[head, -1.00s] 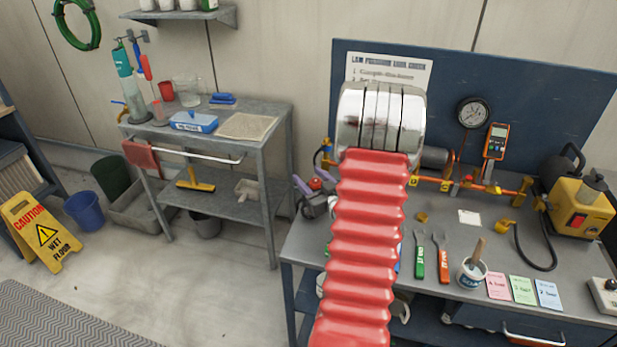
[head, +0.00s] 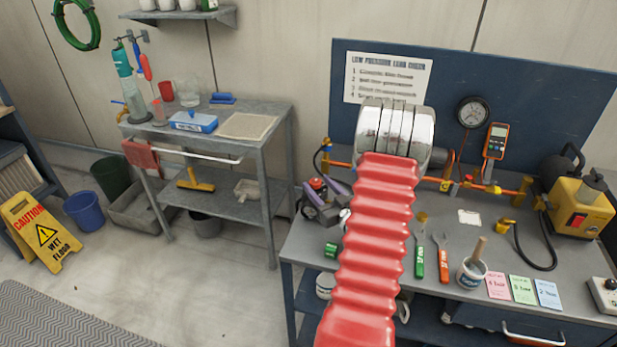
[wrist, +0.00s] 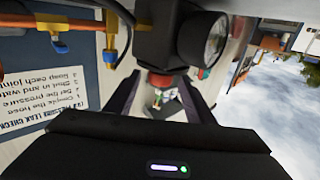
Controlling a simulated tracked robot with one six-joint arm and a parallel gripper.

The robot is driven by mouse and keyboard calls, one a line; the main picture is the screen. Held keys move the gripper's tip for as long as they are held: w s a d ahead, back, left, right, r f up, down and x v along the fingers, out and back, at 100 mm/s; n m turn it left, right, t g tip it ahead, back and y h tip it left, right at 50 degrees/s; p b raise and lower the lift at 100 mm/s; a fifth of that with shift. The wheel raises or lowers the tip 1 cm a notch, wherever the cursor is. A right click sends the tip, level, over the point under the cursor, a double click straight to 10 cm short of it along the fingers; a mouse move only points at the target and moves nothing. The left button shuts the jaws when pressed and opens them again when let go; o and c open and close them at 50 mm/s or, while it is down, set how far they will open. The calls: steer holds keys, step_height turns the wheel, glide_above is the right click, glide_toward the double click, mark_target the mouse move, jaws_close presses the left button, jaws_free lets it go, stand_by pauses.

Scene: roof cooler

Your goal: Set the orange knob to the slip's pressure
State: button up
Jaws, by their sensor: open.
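The orange-red knob (head: 317,184) sits at the left of the bench, by my gripper (head: 326,194). In the wrist view the knob (wrist: 160,80) shows between the two dark fingers of my gripper (wrist: 160,98), below a black body with a round gauge (wrist: 214,42). The fingers are apart, with space on both sides of the knob; I cannot tell whether either touches it. The gauge's reading is not legible. Pink (head: 498,286), green (head: 523,290) and blue (head: 548,294) slips lie at the bench's front right; their writing is too small to read.
A white card with a red patch (head: 468,217) lies mid-bench. A pipe run lines the back, with a yellow pump (head: 578,210) at right. My red-sleeved arm hides part of the bench.

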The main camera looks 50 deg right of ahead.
mark_target(313, 179)
steer(key=shift+x, duration=3.05)
steer(key=shift+c, duration=0.2)
